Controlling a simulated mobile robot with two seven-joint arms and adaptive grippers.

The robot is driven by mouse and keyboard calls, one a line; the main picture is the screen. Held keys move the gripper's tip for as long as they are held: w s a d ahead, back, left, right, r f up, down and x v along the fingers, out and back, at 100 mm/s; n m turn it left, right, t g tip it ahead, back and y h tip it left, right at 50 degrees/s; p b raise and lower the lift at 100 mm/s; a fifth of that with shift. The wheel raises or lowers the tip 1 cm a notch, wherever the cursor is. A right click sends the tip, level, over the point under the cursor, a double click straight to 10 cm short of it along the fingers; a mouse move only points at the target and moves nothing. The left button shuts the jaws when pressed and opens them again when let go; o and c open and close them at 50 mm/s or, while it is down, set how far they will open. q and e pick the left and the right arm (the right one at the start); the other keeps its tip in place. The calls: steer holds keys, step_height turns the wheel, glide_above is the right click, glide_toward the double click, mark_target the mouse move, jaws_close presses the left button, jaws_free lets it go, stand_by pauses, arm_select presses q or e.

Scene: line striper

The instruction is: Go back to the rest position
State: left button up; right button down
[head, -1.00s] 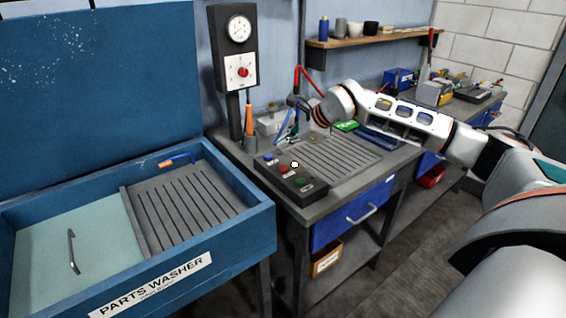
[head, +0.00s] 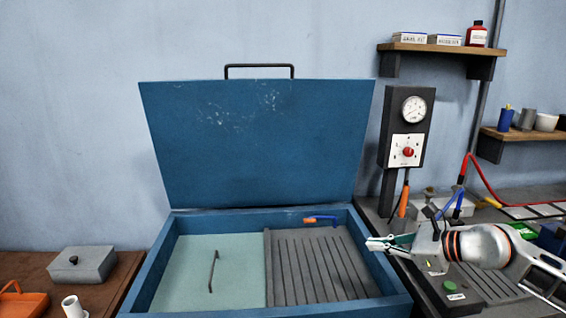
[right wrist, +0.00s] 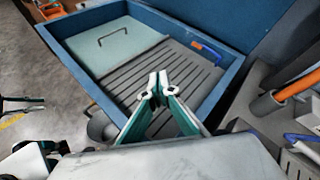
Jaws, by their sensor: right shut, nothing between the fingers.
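My right gripper (head: 382,243) is over the right rim of the blue parts washer (head: 140,285) in the head view. It is shut and empty. In the right wrist view its fingers (right wrist: 159,88) meet in front of the washer's slatted grey tray (right wrist: 200,70). The washer's lid (head: 255,140) stands open against the wall.
A grey box (head: 83,265) and an orange tray (head: 20,305) sit on the brown bench at left. A gauge panel (head: 405,130) stands right of the washer. An orange-and-blue tool (head: 320,220) lies at the washer's back. Shelves hang on the wall at right.

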steer(key=s+a+r+m+t+y, duration=0.1)
steer(key=s+a+r+y, duration=0.1)
steer(key=a, duration=0.3)
steer(key=s+a+r+m+y, duration=0.2)
steer(key=a+y, duration=0.1)
steer(key=a, duration=0.2)
steer(key=s+r+m+t, duration=0.3)
steer(key=r+m+t, duration=0.3)
steer(key=m, duration=0.4)
steer(key=s+d+f+m+h, duration=0.3)
steer(key=d+f+m+h, duration=0.5)
steer(key=m, duration=0.3)
steer(key=s+d+f+m+h, duration=0.4)
steer(key=d+f+m+h, duration=0.4)
steer(key=m, duration=0.3)
steer(key=s+d+f+m+g+h, duration=0.1)
steer(key=s+d+f+m+g, duration=0.25)
steer(key=s+f, duration=0.45)
steer(key=s+d+f+m+g+h, duration=0.25)
steer(key=s+f+g, duration=0.25)
steer(key=s+f, duration=0.3)
steer(key=a+f+m+t+y, duration=0.3)
steer(key=a+f+y, duration=0.5)
steer(key=a+f, duration=0.5)
steer(key=a, duration=0.2)
steer(key=shift+s+a+f, duration=0.3)
steer(key=shift+s+f, duration=0.1)
